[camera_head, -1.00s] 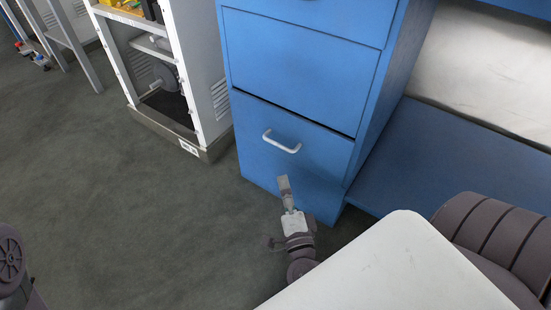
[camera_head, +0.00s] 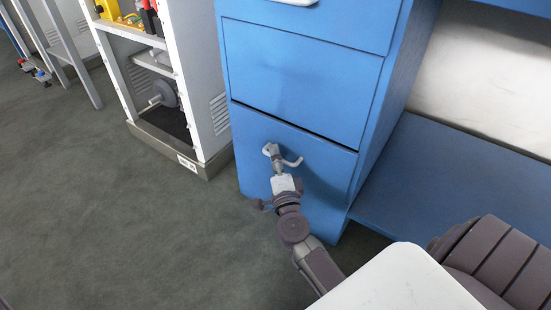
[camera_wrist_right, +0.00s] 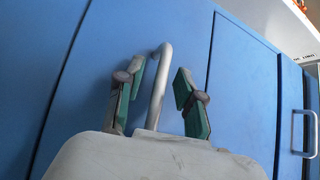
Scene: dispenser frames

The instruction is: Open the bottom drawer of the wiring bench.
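The bottom drawer (camera_head: 325,175) is the lowest blue front of the wiring bench (camera_head: 375,115). Its front looks flush with the cabinet, with a thin dark gap along its top edge. Its light grey bar handle (camera_head: 294,163) is partly hidden by my right gripper (camera_head: 273,155) in the head view. In the right wrist view the handle (camera_wrist_right: 160,80) stands between the two green-padded fingers of my right gripper (camera_wrist_right: 158,75). The fingers are spread, with space visible on both sides of the bar. My left gripper is not in view.
A blank blue drawer front (camera_head: 298,85) lies above, and another handle (camera_head: 296,2) shows at the top edge. A white-framed shelf unit (camera_head: 185,90) stands to the left. A low blue panel (camera_head: 450,180) is at right.

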